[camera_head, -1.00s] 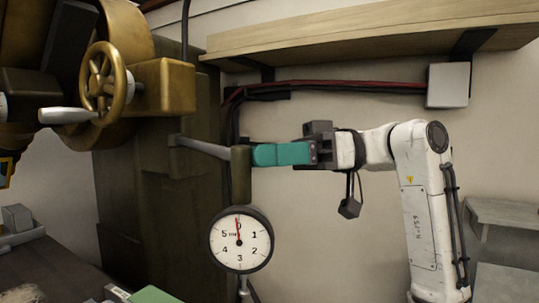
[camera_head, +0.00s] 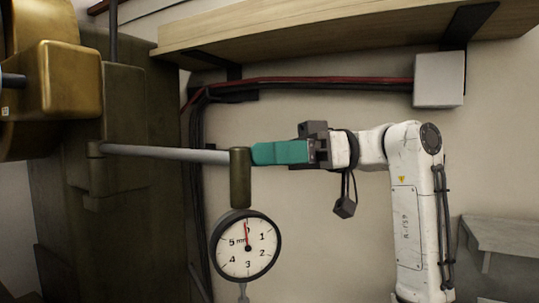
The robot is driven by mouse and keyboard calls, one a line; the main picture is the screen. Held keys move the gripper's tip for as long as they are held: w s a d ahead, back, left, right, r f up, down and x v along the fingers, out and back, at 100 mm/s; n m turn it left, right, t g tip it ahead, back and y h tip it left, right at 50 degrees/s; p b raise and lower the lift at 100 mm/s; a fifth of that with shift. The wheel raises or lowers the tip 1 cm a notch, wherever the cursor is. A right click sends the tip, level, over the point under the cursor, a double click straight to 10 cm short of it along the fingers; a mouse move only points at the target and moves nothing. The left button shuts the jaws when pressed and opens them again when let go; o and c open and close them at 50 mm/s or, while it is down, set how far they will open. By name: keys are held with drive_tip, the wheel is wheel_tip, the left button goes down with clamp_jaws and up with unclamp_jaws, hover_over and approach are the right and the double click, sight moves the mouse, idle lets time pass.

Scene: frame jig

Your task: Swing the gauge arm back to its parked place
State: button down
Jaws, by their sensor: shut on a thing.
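The gauge arm (camera_head: 165,152) is a grey rod. It runs from a pivot on the dark green machine column (camera_head: 120,185) at the left to a dark olive holder (camera_head: 240,180). The round white dial gauge (camera_head: 247,247) hangs below this holder, its red needle pointing near the top. My gripper (camera_head: 259,153) has teal fingers and comes from the right. It is shut on the arm's outer end at the upper part of the holder. The exact contact between the fingers and the rod end is hidden.
A wooden shelf (camera_head: 340,32) on black brackets runs above my arm. A grey wall box (camera_head: 439,80) with red and black cables is behind. Brass machine parts (camera_head: 70,80) stand at the upper left. A grey ledge (camera_head: 500,236) is at the lower right.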

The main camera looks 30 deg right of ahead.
drive_tip(key=shift+w+a, duration=0.25)
drive_tip(key=shift+w, duration=0.05)
drive_tip(key=c, duration=0.9)
unclamp_jaws()
drive_tip(key=shift+a, duration=0.2)
drive_tip(key=s+d+b, duration=0.1)
drive_tip(key=d, duration=1)
drive_tip(key=shift+b, duration=0.4)
